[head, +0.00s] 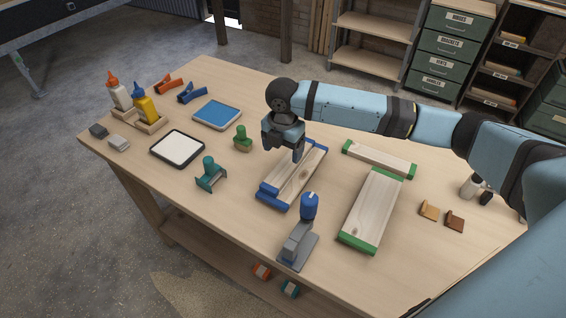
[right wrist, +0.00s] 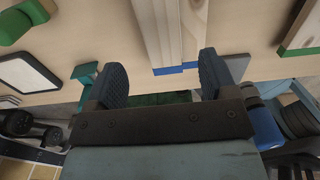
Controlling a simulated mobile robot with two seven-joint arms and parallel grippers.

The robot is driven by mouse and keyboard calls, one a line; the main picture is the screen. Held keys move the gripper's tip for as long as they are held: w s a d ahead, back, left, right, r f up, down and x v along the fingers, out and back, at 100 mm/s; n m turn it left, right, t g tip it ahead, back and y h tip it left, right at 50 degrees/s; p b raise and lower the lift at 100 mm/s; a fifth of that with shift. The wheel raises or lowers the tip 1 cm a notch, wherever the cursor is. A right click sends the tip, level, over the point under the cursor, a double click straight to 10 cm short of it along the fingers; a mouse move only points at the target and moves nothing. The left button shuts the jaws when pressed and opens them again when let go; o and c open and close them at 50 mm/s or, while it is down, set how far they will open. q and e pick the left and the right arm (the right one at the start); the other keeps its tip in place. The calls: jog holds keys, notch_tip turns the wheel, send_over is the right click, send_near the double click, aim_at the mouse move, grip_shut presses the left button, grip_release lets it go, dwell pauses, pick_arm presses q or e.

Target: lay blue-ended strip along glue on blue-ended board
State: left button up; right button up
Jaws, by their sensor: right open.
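The blue-ended board (head: 301,181) lies on the workbench, below and in front of my right arm. The blue-ended strip (head: 284,173) appears to lie lengthwise along the left side of this board, with its near blue end by the board's near end. In the right wrist view the strip (right wrist: 155,32) and the board (right wrist: 194,30) run side by side. My right gripper (head: 285,150) is open over the far part of the strip and board, and hides some of them. Its two fingers (right wrist: 164,80) stand apart with nothing held. No glue is visible. My left gripper is out of view.
A green-ended board (head: 371,208) and green-ended strip (head: 379,160) lie to the right. A grey tool with a blue knob (head: 309,206) stands near the front edge. A white pad (head: 177,149), blue tray (head: 217,114), green-handled tools and glue bottles (head: 145,105) are at left.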

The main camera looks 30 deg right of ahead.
jog(key=shift+r, duration=2.2)
